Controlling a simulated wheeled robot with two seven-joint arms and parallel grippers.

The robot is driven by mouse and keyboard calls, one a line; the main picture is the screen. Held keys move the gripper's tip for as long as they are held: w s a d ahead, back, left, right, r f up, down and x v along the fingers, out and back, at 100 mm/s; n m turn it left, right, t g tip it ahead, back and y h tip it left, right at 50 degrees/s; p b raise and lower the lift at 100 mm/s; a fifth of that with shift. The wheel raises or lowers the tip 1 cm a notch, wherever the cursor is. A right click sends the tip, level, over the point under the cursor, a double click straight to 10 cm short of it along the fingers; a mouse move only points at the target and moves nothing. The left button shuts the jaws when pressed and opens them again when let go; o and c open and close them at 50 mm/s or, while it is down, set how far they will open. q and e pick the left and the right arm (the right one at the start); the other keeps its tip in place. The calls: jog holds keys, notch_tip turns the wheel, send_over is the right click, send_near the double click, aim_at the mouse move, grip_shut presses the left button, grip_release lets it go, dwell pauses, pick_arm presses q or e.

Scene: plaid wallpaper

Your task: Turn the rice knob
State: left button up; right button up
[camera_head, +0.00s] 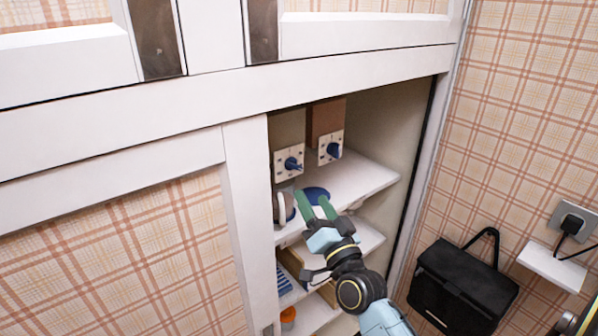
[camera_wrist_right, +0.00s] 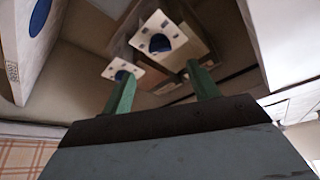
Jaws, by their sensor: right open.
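Two white square dial plates with blue knobs hang side by side in the open cabinet, the left knob (camera_head: 291,164) and the right knob (camera_head: 333,150). Their markings are too small to read, so I cannot tell which is the rice knob. Both plates also show in the right wrist view, the nearer, larger knob (camera_wrist_right: 160,43) and a smaller knob (camera_wrist_right: 122,75). My right gripper (camera_head: 311,196) is below the plates in the head view, its green fingers pointing up towards them. It is open and empty, apart from both knobs.
White shelves (camera_head: 365,183) lie under the dials, holding a blue round item (camera_head: 315,192) and a white item (camera_head: 280,208). The cabinet's white frame (camera_head: 250,195) stands close on the left.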

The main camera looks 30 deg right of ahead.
aim_at(294, 166)
jog(key=p+x, duration=0.1)
jog(key=x, duration=0.7)
jog(key=shift+w, duration=0.4)
jog(key=c, duration=1)
jog(key=shift+d, duration=0.1)
jog(key=shift+n, duration=0.3)
